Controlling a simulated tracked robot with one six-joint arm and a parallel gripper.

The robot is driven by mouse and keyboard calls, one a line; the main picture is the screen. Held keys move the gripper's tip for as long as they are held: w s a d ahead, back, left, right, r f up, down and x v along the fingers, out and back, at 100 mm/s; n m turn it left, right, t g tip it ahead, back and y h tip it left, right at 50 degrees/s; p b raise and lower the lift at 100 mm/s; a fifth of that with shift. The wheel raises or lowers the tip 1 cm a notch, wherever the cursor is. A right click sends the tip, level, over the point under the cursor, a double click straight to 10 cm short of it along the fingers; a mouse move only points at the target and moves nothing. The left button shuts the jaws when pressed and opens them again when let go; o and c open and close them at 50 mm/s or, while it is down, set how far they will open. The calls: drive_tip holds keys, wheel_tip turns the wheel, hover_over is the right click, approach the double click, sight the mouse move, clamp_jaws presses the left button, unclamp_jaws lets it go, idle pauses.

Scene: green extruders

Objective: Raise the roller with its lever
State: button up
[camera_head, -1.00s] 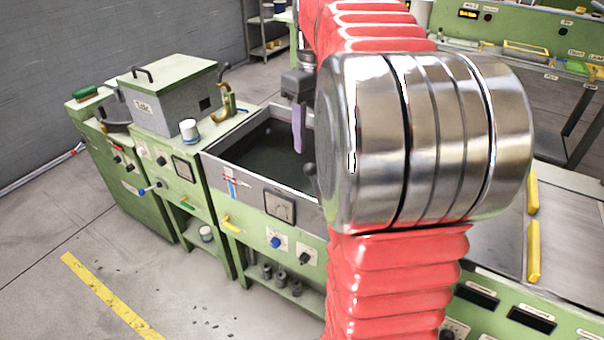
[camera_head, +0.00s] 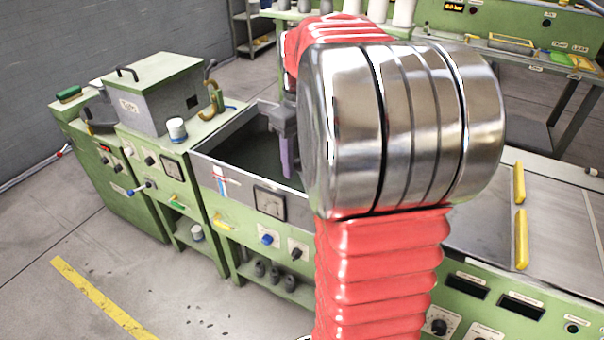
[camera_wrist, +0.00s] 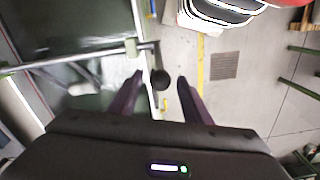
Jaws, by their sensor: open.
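The lever shows in the wrist view as a dark arm ending in a round black knob (camera_wrist: 160,80). It sits at the side of a tank (camera_wrist: 135,12) of dark liquid. My gripper (camera_wrist: 161,78) is open, its two dark purple fingers on either side of the knob, with a visible gap to each. A thin bar (camera_wrist: 70,60) crosses the tank to a block beside the lever; I cannot tell whether it is the roller. In the head view my gripper (camera_head: 286,158) points down at the tank (camera_head: 235,190), with its far finger and the knob hidden.
A grey box with a green lid (camera_head: 165,95) and a white cup (camera_head: 177,130) stand on the bench left of the tank. A metal plate with yellow handles (camera_head: 520,225) lies on the right. Open floor with a yellow stripe (camera_head: 95,295) is in front.

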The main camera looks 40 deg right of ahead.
drive_tip(key=shift+a+f, duration=0.1)
drive_tip(key=shift+f, duration=2.55)
